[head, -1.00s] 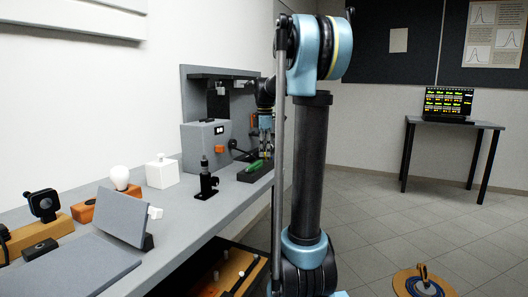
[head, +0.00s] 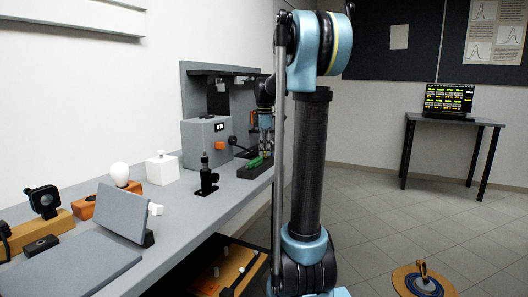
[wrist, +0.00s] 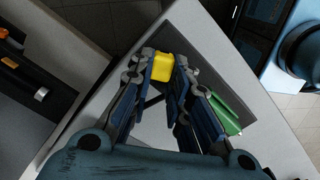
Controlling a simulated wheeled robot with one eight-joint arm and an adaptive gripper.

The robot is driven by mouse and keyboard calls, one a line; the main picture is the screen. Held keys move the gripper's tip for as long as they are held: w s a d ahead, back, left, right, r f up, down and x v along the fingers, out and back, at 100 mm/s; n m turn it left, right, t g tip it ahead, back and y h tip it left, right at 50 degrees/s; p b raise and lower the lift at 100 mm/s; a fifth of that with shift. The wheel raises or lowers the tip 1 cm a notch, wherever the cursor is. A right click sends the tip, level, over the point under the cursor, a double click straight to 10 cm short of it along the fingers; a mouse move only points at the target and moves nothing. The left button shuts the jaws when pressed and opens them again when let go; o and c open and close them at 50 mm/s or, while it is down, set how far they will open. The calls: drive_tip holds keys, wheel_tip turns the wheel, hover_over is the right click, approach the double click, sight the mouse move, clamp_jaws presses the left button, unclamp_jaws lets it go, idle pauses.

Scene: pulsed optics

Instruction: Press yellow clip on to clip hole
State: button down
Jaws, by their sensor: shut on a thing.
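The yellow clip (wrist: 162,67) is between the fingertips of my gripper (wrist: 162,75) in the wrist view. The gripper is shut on it, with the blue finger pads at either side. In the head view my gripper (head: 265,150) points down over the dark tray (head: 246,173) at the far end of the bench. The tray also shows in the wrist view (wrist: 191,37). A green clip (wrist: 228,115) lies beside my right finger, and it also shows in the head view (head: 255,162). I cannot make out the clip hole in either view.
A grey box (head: 207,141) with an orange button stands left of my gripper. A black post mount (head: 206,177) is nearer along the bench (head: 190,215). A white block (head: 161,168) and a white bulb (head: 120,172) stand further left. The bench edge is close to the tray.

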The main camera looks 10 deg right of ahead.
drive_tip(key=shift+f, duration=0.2)
drive_tip(key=c, duration=1.4)
unclamp_jaws()
drive_tip(key=shift+f, duration=0.1)
wheel_tip(320, 180, up, 16)
drive_tip(key=shift+f, duration=0.1)
drive_tip(key=s+f+m, duration=0.5)
drive_tip(key=s+f, duration=0.6)
drive_tip(key=f, duration=0.1)
drive_tip(key=s+f+m+t, duration=0.1)
drive_tip(key=s+f+m, duration=0.5)
drive_tip(key=s+f, duration=0.6)
drive_tip(key=s+f+m+t, duration=0.1)
drive_tip(key=s+f+m, duration=0.4)
drive_tip(key=s+f, duration=0.7)
drive_tip(key=shift+m, duration=0.3)
